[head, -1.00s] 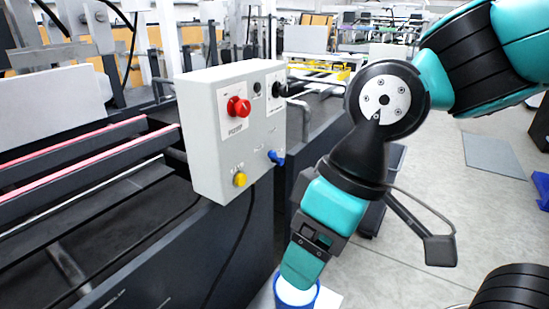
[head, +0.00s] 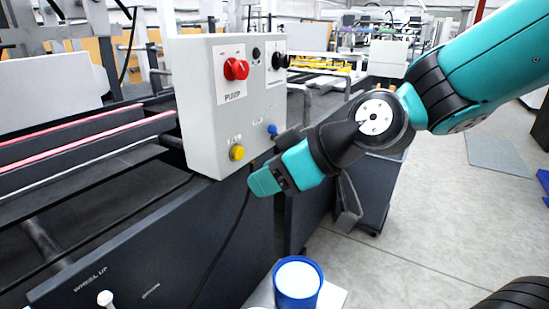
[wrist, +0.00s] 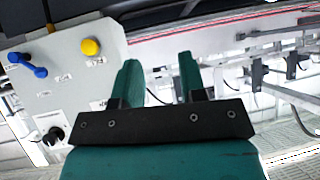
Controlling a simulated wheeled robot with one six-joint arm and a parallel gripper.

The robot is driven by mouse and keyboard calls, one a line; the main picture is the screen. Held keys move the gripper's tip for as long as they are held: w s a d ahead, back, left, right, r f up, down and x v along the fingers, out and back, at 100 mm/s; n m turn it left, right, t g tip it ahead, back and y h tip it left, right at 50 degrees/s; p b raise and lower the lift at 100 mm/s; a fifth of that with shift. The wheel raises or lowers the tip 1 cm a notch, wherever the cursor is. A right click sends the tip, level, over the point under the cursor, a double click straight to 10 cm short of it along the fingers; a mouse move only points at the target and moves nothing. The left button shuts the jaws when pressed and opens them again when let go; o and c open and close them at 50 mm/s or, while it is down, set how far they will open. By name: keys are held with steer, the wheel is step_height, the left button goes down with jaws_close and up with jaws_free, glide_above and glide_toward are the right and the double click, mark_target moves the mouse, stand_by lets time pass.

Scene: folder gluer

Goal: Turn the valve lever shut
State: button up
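A small blue lever (head: 272,129) sits on the lower right of the grey control box's (head: 193,110) front face, partly close behind my arm in the head view. In the wrist view the blue lever (wrist: 28,65) shows at the left, slanted in that picture, with rounded ends; its label is too small to read. My gripper (head: 264,182) is just below and in front of the box, apart from the lever. In the wrist view my gripper (wrist: 160,68) has its two green fingers spread with nothing between them.
The box also carries a red button (head: 236,69), a yellow button (head: 237,153) near the lever, and a black knob (head: 280,61). A blue container with a white top (head: 297,280) stands below my gripper. Machine rails (head: 90,145) lie left; open floor (head: 440,220) lies right.

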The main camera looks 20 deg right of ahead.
steer(key=w+d+f+t+h+b, duration=0.1)
steer(key=w+d+f+t+b, duration=0.4)
steer(key=w+d+t, duration=0.15)
steer(key=m+t+h+b, duration=0.2)
steer(key=t+h+b, duration=0.1)
steer(key=t+h, duration=0.1)
glide_toward(275, 131)
steer(key=w+p, duration=0.2)
steer(key=w, duration=0.1)
steer(key=w+a+p, duration=0.1)
steer(key=w+p, duration=0.2)
steer(key=w, duration=0.1)
steer(key=w+p, duration=0.2)
steer(key=w, duration=0.1)
steer(key=shift+w+a, duration=0.25)
steer(key=shift+c, duration=0.2)
steer(key=shift+r+p, duration=0.1)
steer(key=shift+p, duration=0.2)
jaws_close()
